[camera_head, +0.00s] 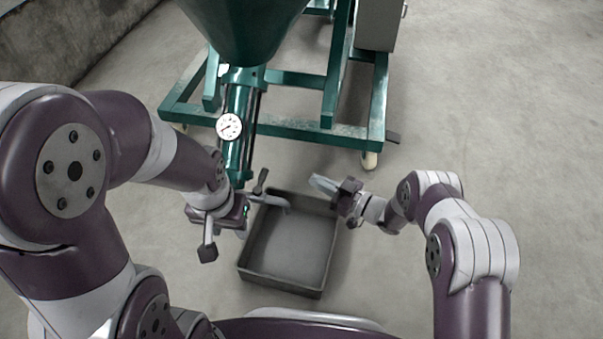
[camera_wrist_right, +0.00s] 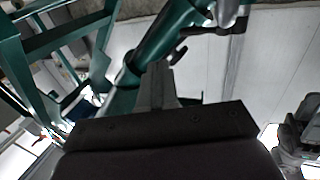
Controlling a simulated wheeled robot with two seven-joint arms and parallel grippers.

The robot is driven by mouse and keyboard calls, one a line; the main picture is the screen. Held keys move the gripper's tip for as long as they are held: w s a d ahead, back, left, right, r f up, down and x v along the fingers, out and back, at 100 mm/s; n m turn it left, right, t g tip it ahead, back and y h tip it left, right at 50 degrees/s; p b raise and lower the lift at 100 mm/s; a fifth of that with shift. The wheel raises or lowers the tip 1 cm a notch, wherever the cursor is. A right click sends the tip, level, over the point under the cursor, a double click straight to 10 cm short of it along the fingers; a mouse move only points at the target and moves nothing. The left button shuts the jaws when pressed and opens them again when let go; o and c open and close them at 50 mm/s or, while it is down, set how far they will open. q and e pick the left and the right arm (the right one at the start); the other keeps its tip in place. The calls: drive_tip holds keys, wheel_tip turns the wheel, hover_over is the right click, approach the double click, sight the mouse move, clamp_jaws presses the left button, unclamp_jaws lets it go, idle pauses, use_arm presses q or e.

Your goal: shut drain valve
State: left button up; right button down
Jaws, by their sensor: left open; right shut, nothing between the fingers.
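The drain valve (camera_head: 268,199) is at the lower end of the green pipe (camera_head: 239,115), with a grey spout reaching over the tray. Its dark lever (camera_head: 261,181) sticks up beside the spout; whether the valve is open or shut I cannot tell. My left gripper (camera_head: 225,242) is open, just left of and below the valve, and its wrist hides part of the pipe's end. My right gripper (camera_head: 322,184) is shut and empty, to the right of the lever and apart from it. In the right wrist view, its fingers (camera_wrist_right: 155,88) point toward the green pipe (camera_wrist_right: 168,30) and a dark lever (camera_wrist_right: 178,55).
A grey rectangular tray (camera_head: 279,283) stands on the floor under the spout. A green wheeled frame (camera_head: 300,134) carries the hopper (camera_head: 245,30) above. A round gauge (camera_head: 229,126) sits on the pipe. The concrete floor right of the tray is clear.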

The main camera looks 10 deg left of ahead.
drive_tip(key=shift+s+d, duration=0.15)
drive_tip(key=shift+d, duration=1.3)
